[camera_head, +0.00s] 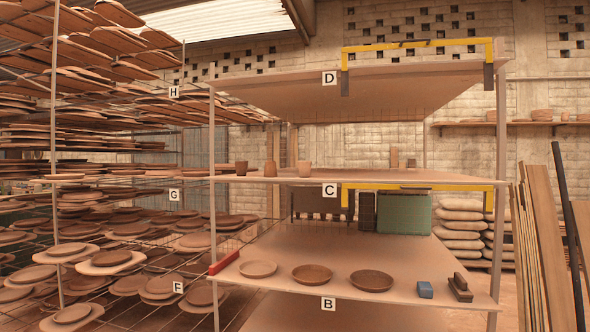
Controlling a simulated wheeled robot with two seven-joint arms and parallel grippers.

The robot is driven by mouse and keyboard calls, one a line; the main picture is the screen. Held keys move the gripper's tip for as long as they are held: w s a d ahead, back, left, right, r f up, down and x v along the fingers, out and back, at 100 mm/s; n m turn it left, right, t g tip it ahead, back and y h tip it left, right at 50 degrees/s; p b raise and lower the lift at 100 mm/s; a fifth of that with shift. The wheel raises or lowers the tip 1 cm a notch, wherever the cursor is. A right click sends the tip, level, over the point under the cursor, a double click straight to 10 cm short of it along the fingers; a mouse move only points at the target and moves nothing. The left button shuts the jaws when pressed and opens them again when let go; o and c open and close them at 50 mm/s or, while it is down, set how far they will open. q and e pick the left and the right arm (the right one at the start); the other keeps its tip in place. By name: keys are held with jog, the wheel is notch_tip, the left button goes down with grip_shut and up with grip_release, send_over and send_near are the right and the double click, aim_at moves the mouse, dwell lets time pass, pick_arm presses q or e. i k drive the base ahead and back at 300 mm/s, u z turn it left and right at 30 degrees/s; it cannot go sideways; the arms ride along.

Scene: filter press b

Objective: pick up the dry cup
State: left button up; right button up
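Three small cups stand upright near the front left of the middle shelf (380,178), labelled C. The left cup (242,168) is small and darker brown. The middle cup (271,168) is reddish tan, and the right cup (304,169) is a similar or slightly paler tan. The cups stand apart from one another. No label marks one as dry, and the view is too small to tell dryness surely. Neither of my grippers shows in the head view.
Yellow frames (418,46) (420,187) hang at shelves D and C. Wire racks with plates (110,258) fill the left.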

aim_at(304, 167)
jog(key=u, duration=0.7)
jog(key=i, duration=1.8)
jog(key=z, duration=0.3)
